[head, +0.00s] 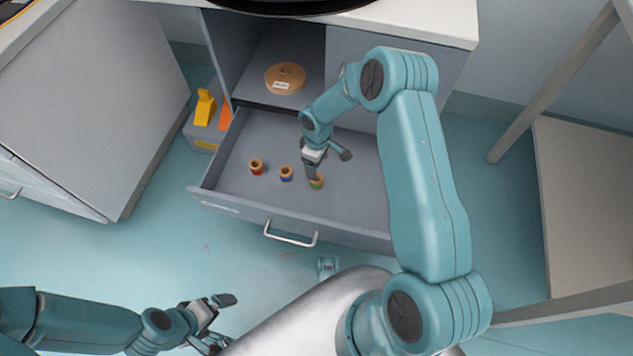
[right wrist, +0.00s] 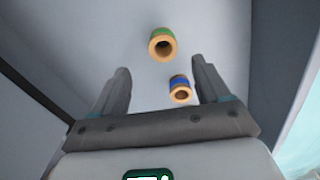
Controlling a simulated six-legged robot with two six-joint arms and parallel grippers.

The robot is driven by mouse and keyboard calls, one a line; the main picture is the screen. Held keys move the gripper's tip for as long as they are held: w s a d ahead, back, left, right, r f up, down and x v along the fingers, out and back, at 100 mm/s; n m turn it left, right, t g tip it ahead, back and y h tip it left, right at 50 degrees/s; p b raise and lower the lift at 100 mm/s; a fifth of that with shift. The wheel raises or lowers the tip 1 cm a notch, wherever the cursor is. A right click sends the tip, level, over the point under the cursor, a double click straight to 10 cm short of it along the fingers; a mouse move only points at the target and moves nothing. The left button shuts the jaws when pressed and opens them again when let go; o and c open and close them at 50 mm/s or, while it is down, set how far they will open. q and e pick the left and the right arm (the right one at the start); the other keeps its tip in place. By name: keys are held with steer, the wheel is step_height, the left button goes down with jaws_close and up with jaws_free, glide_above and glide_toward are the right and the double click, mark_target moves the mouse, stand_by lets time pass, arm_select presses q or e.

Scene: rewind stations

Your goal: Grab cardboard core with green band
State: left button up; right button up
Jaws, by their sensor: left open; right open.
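The cardboard core with the green band (head: 317,182) stands in the open drawer, the rightmost of three cores. In the right wrist view the green-banded core (right wrist: 162,45) lies beyond the fingertips, near the top. My right gripper (head: 328,163) is open and empty, over the drawer just above the green-banded core, partly covering it. In the right wrist view the blue-banded core (right wrist: 180,90) shows between the open fingers (right wrist: 163,78); whether they touch it cannot be told. My left gripper (head: 224,318) is open and empty, low at the left, away from the drawer.
The blue-banded core (head: 286,173) and red-banded core (head: 257,167) stand left of the green one. The drawer's front wall (head: 245,212) and handle (head: 291,239) face me. A round brown disc (head: 285,77) lies on the shelf above. A grey bin (head: 200,133) with orange and yellow items stands left.

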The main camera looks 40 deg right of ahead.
step_height(320, 180, down, 4)
steer(key=shift+r+b, duration=0.25)
steer(key=shift+b, duration=0.1)
steer(key=f+b, duration=0.1)
steer(key=f, duration=0.1)
steer(key=f+b, duration=0.1)
steer(key=f, duration=0.2)
steer(key=shift+s+a+f+b, duration=0.15)
steer(key=shift+s+f+b, duration=0.05)
steer(key=shift+b, duration=0.1)
steer(key=shift+r, duration=0.1)
steer(key=shift+c, duration=0.3)
steer(key=c, duration=1)
